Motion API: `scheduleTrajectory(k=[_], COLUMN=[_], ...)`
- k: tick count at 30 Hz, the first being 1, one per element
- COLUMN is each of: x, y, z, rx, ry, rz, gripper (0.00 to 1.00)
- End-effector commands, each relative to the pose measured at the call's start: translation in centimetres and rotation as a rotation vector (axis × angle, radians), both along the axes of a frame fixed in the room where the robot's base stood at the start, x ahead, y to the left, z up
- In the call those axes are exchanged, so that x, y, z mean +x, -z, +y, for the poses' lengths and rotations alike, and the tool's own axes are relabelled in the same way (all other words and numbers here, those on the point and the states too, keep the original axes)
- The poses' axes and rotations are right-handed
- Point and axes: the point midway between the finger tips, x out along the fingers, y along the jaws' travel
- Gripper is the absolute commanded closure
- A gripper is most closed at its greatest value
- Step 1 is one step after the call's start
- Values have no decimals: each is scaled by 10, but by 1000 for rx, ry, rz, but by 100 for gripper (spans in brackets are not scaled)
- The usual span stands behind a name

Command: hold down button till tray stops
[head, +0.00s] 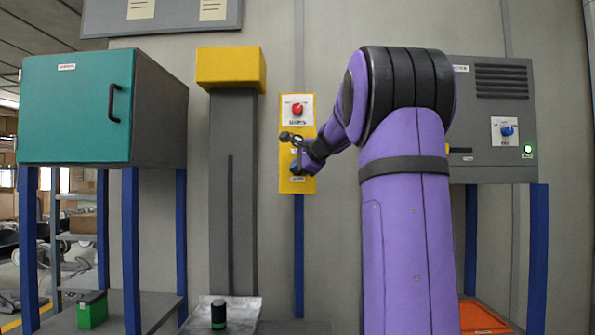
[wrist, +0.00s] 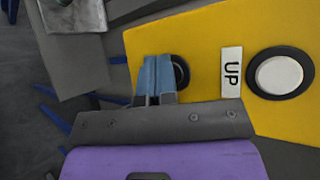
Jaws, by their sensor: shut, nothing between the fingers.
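A yellow control panel (head: 308,186) hangs on the wall post. In the wrist view the panel (wrist: 205,40) carries a white round button (wrist: 279,75) in a black ring and an "UP" label (wrist: 231,74). Another black-ringed button (wrist: 182,72) is mostly hidden behind my gripper (wrist: 157,64). My gripper is shut and empty, its tips in front of that button; I cannot tell whether they touch it. In the head view my gripper (head: 295,166) is at the panel's lower half. A pale tray (head: 245,311) sits low by the grey column, holding a dark cylinder (head: 219,313) with a green band.
A red knob (head: 298,108) is on the panel's top. A teal-fronted cabinet (head: 75,105) stands left, with a green box (head: 92,311) below. A grey cabinet with a blue knob (head: 507,131) and green light is right. An orange container (head: 482,318) sits beneath it.

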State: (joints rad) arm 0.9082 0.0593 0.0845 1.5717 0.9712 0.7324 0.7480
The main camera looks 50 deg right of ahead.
Motion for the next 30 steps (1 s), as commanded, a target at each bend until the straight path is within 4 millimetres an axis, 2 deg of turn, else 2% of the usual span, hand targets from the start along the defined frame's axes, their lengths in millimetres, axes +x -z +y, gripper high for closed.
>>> scheduleTrajectory(k=[30], x=[-11], y=[0], z=[13], rx=[0], ry=[0], rz=[0], gripper=[100])
